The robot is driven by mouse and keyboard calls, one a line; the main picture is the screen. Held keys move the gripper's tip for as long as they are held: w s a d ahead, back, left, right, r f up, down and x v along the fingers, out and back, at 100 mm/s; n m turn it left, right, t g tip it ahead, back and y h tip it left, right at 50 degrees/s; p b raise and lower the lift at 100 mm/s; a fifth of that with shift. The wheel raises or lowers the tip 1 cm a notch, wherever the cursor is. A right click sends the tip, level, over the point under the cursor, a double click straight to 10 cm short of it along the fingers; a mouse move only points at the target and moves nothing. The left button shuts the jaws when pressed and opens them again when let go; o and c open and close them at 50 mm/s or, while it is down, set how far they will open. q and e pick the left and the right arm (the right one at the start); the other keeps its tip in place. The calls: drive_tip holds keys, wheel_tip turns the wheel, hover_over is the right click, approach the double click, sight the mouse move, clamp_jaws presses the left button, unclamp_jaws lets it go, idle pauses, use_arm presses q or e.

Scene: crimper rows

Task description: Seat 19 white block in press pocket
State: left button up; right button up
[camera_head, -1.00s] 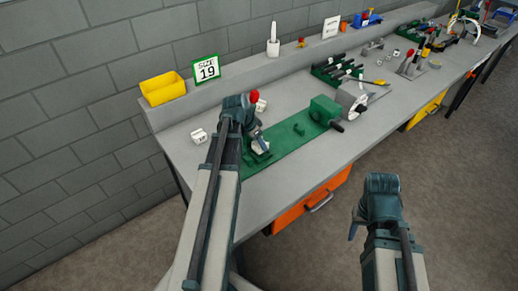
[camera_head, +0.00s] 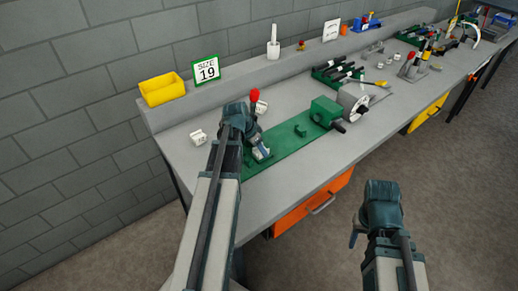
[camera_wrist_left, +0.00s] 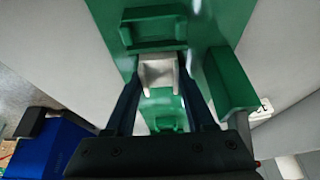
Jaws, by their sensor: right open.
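My left gripper (camera_head: 262,154) is over the near left end of the green press base (camera_head: 283,152). In the left wrist view its two fingers (camera_wrist_left: 160,72) stand against both sides of a white block (camera_wrist_left: 160,76), which they hold. A green rectangular pocket (camera_wrist_left: 155,30) lies just beyond the block in that view. The block appears beside the pocket's edge; its height over the base is hard to tell. In the head view the arm hides most of this spot. My right gripper (camera_head: 354,238) is open and empty, off the bench's front edge.
A yellow bin (camera_head: 162,88) and a size 19 sign (camera_head: 207,70) stand on the back ledge. A green housing (camera_head: 325,111) stands on the base's right end.

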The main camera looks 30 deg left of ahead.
use_arm(q)
drive_tip(key=shift+o, duration=0.4)
drive_tip(key=shift+s+d+f, duration=0.15)
drive_tip(key=shift+s+f, duration=0.15)
drive_tip(key=shift+w+r+p, duration=0.15)
drive_tip(key=shift+r+p, duration=0.55)
drive_tip(key=shift+p, duration=0.25)
drive_tip(key=p+v, duration=1)
drive_tip(key=v, duration=0.1)
drive_tip(key=shift+a+r, duration=0.2)
drive_tip(key=shift+a, duration=0.05)
drive_tip(key=s+d+g+y, duration=0.1)
drive_tip(key=s+d, duration=0.3)
drive_tip(key=d, duration=0.6)
drive_tip(key=s+d+f+g+y, duration=0.1)
drive_tip(key=s+d+g, duration=0.1)
drive_tip(key=d, duration=0.9)
drive_tip(key=s+d+g, duration=0.1)
drive_tip(key=s+d, duration=0.4)
drive_tip(key=d, duration=0.6)
drive_tip(key=shift+s+d+f+n+y, duration=0.2)
drive_tip(key=shift+s+f+n+y, duration=0.1)
drive_tip(key=shift+s+y, duration=0.1)
